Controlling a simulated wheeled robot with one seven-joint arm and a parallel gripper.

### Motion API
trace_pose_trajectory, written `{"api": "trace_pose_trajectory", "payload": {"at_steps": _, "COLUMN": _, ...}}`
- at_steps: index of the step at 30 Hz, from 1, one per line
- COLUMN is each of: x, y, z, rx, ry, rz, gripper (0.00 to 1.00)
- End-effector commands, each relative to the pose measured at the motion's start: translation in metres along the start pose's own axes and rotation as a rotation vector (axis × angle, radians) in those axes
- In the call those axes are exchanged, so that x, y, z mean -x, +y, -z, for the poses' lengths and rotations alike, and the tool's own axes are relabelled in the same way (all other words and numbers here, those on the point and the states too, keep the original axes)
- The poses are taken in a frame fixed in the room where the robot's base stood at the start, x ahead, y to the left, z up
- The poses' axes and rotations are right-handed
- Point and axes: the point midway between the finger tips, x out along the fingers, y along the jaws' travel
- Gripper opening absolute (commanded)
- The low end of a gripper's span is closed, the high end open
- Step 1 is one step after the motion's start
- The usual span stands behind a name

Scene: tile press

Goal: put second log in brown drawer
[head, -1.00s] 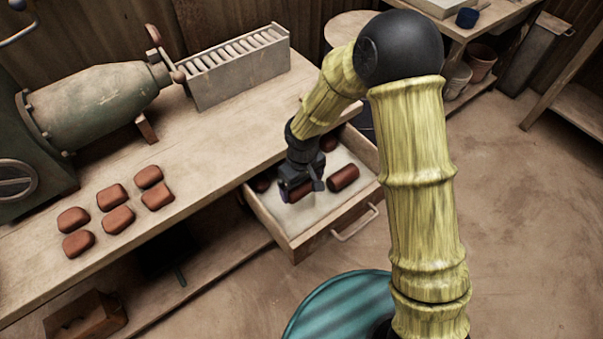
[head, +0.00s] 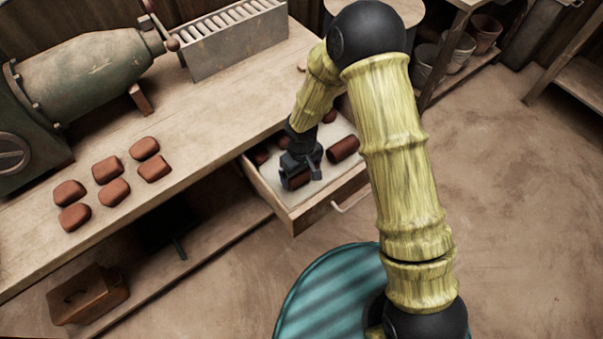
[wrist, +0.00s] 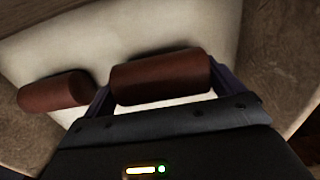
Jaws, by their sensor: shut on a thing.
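The brown drawer (head: 322,211) is pulled out from under the workbench, with a pale inner floor. My gripper (head: 297,179) is inside its outline, near the front left part. It is shut on a reddish-brown log (head: 299,181), which also shows between the two fingers in the wrist view (wrist: 160,78). I cannot tell whether the held log touches the drawer floor. Another log (head: 343,149) lies in the drawer to the right of my gripper; a log also lies at the left in the wrist view (wrist: 53,92). More logs toward the back are partly hidden by my arm.
Several red-brown blocks (head: 108,170) lie in two rows on the workbench (head: 215,115). A green press machine (head: 85,75) and a slotted rack (head: 236,40) stand behind them. A wooden box (head: 88,294) sits on the lower shelf. The floor at right is open.

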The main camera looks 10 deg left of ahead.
Motion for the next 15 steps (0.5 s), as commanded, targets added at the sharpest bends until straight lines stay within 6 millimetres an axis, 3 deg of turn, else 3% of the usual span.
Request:
{"api": "trace_pose_trajectory", "payload": {"at_steps": 3, "x": -0.0134, "y": -0.0006, "z": 0.0003, "rx": 0.002, "ry": 0.001, "rz": 0.000, "gripper": 0.51}}
{"api": "trace_pose_trajectory", "payload": {"at_steps": 15, "x": -0.0173, "y": -0.0002, "z": 0.0004, "rx": 0.001, "ry": 0.001, "rz": 0.000, "gripper": 0.51}}
